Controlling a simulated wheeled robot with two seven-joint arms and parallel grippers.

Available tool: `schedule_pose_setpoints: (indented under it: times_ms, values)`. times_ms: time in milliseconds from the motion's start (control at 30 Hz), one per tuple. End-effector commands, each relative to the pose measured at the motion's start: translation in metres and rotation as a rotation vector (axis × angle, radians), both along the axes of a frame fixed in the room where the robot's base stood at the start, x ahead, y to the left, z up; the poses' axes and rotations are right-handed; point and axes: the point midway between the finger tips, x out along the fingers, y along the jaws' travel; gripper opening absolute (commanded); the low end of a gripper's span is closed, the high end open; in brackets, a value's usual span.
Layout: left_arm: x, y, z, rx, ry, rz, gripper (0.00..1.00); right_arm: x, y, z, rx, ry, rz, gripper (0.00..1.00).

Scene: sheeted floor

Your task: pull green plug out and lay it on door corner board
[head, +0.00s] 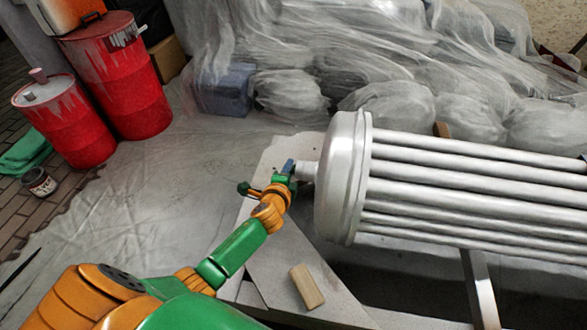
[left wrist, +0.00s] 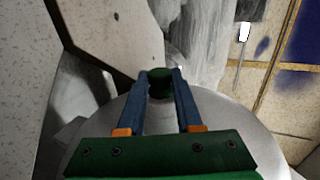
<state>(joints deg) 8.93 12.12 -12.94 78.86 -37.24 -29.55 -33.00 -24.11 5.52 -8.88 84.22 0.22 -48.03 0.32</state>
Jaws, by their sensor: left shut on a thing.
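A dark green plug (left wrist: 159,82) sits between the blue fingertips of my left gripper (left wrist: 161,76) in the left wrist view, over the silver round end. In the head view my left gripper (head: 290,167) is at the short stub (head: 307,171) on the end cap of the silver tube bundle (head: 338,185). The gripper is shut on the plug; the plug is mostly hidden there, and I cannot tell how deep it sits in the stub. A pale speckled board (head: 287,262) lies below the gripper, likely the door corner board. My right gripper is not in view.
A small wooden block (head: 307,286) lies on the pale boards. Red drums (head: 117,85) and a paint can (head: 39,182) stand at the left. Plastic-sheeted bundles (head: 400,105) fill the back. The sheeted floor (head: 150,195) left of the boards is mostly clear.

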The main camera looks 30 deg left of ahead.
Motion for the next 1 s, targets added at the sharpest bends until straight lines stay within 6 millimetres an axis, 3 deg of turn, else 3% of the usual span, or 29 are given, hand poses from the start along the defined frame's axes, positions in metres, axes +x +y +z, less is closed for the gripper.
schedule_pose_setpoints:
  times_ms: [1000]
  values:
    - [-0.011, 0.042, 0.0, 0.003, 0.002, 0.002, 0.0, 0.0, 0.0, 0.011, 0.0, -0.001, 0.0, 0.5]
